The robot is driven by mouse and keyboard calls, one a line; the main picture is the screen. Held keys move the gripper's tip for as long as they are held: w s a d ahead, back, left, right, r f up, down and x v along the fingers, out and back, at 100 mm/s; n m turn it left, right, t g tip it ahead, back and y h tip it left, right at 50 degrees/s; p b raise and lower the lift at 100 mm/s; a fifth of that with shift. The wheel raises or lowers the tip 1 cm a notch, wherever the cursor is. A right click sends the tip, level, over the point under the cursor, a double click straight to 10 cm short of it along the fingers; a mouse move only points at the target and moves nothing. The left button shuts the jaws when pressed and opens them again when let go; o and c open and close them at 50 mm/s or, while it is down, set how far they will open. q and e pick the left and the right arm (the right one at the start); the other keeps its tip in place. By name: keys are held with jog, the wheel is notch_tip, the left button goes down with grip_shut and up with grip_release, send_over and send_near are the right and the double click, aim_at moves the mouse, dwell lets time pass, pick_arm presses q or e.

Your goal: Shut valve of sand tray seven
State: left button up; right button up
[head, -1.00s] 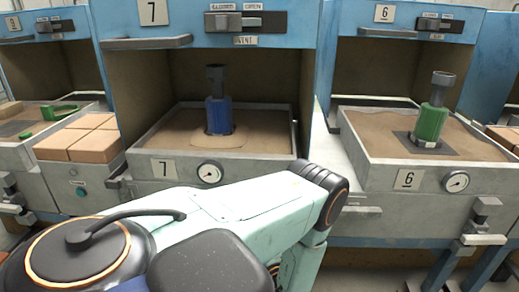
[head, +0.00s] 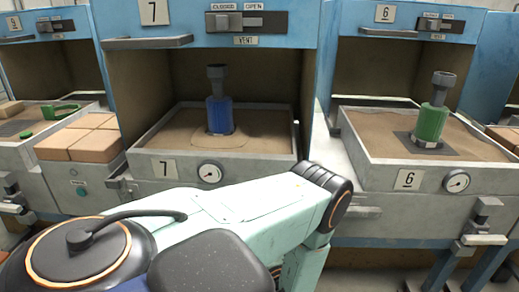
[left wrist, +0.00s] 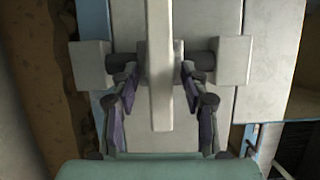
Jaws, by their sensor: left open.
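Sand tray seven (head: 283,165) stands in the middle of the head view under a number 7 plate. Its valve is mostly hidden behind my left arm; a pale bar (head: 366,211), apparently its handle, shows just right of my elbow. In the left wrist view a pale lever (left wrist: 160,65) stands lengthwise in front of a cross shaft with a block at each end. My left gripper (left wrist: 161,85) is open, with one finger on each side of the lever, apart from it. My right gripper is not in view.
Tray seven holds a blue shell (head: 219,115) in sand and has a gauge (head: 209,173). Tray six (head: 370,155), with a green shell (head: 430,123) and its own valve (head: 484,222), is to the right. Tan blocks (head: 68,148) sit left.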

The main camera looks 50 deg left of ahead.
pick_arm(q)
jog(key=v, duration=1.1)
jog(key=shift+s+d, duration=0.1)
jog(key=shift+d, duration=0.05)
jog(key=s+d+f+n+h+p, duration=0.1)
jog(key=s+d+f+n+h, duration=0.15)
jog(key=f+h, duration=0.25)
jog(key=s+d+f+n+h+p, duration=0.1)
jog(key=s+d+f+h, duration=0.25)
jog(key=h, duration=0.25)
jog(key=s+d+r+n+g+h+p, duration=0.1)
jog(key=s+d+r+g+h+p, duration=0.35)
jog(key=s+d, duration=0.35)
notch_tip(320, 180, up, 9)
jog(key=s+d+g+h+p, duration=0.1)
jog(key=s+d+h+p, duration=0.1)
jog(key=s+p, duration=0.1)
jog(key=shift+d, duration=0.15)
